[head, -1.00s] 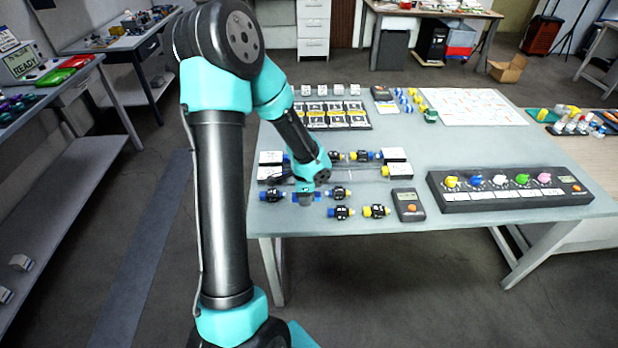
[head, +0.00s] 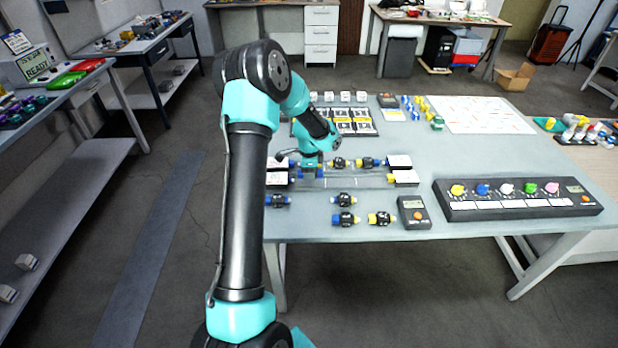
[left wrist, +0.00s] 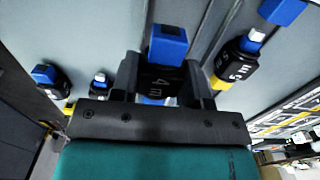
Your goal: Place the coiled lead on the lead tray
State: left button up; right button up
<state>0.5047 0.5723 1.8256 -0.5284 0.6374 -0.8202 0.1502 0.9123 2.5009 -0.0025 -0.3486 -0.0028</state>
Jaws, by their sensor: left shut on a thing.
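My left gripper (head: 311,172) is shut on a coiled lead, a black body with a blue end, seen in the left wrist view (left wrist: 162,75). It is over the left part of what looks like the lead tray (head: 352,180), a low rack with pale blocks at its ends. Two coiled leads with blue and yellow ends, one (head: 338,163) and another (head: 368,162), sit along the rack's far row. In the head view the arm and gripper hide most of the held lead. I cannot tell whether it touches the rack. My right gripper is out of view.
Several loose leads lie in front of the rack, one at the left (head: 277,200) and one at the right (head: 381,218). A handheld meter (head: 414,212) and a long panel with coloured knobs (head: 518,198) are to the right. A card board (head: 348,122) lies behind.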

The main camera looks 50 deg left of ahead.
pick_arm(q)
jog(key=shift+w+a, duration=0.15)
jog(key=shift+a, duration=0.05)
jog(key=shift+w, duration=0.1)
jog(key=shift+w+a+f, duration=0.15)
jog(key=shift+a, duration=0.15)
jog(key=shift+d+f, duration=0.1)
jog(key=shift+f, duration=1.55)
jog(key=shift+f, duration=0.1)
jog(key=o, duration=1)
jog(key=shift+c, duration=0.2)
notch_tip(320, 180, up, 12)
jog(key=shift+r, duration=0.1)
